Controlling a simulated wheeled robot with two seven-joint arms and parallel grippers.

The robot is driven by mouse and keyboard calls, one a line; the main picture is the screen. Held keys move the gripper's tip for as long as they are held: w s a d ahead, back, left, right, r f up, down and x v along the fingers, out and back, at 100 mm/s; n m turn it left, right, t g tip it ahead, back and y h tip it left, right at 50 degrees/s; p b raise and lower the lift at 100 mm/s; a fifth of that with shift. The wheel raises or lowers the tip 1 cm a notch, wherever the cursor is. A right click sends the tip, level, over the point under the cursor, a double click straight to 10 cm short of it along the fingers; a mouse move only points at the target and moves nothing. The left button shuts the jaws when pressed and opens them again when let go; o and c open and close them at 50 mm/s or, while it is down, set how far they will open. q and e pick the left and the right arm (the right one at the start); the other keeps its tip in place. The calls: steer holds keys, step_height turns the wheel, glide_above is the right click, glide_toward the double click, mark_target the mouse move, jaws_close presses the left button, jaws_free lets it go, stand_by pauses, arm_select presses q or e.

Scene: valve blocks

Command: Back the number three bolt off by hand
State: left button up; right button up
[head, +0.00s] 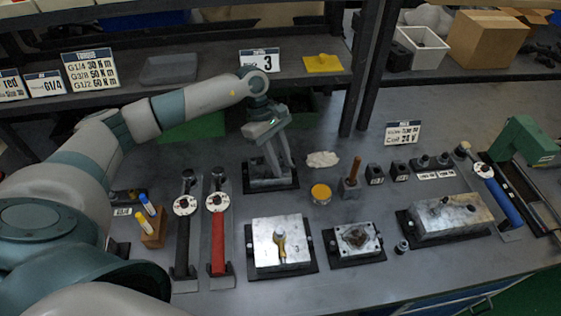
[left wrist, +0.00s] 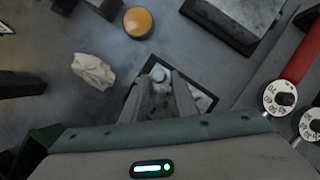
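My left gripper (head: 281,168) points down over a small grey metal block on a black base plate (head: 285,184), left of centre on the bench. In the left wrist view its two fingers (left wrist: 163,82) stand apart, with a pale rounded bolt head (left wrist: 160,73) between or just beyond their tips. Contact with the bolt head cannot be made out. In the head view the gripper hides the bolt and part of the block. A sign with a large 3 (head: 264,61) stands on the shelf behind. My right gripper is not in view.
A yellow round tin (head: 321,193) and a crumpled pale cloth (head: 323,159) lie right of the block. Black and red dial wrenches (head: 217,235) lie to the left. Metal blocks (head: 267,242) and (head: 353,239) stand in front. Bare bench lies behind the cloth.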

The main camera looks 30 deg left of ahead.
arm_select(q)
steer(key=shift+w+m+g, duration=0.1)
steer(key=shift+m+g, duration=0.2)
steer(key=shift+m, duration=0.6)
steer(key=shift+d+b, duration=0.35)
steer(key=shift+c, duration=0.7)
jaws_close()
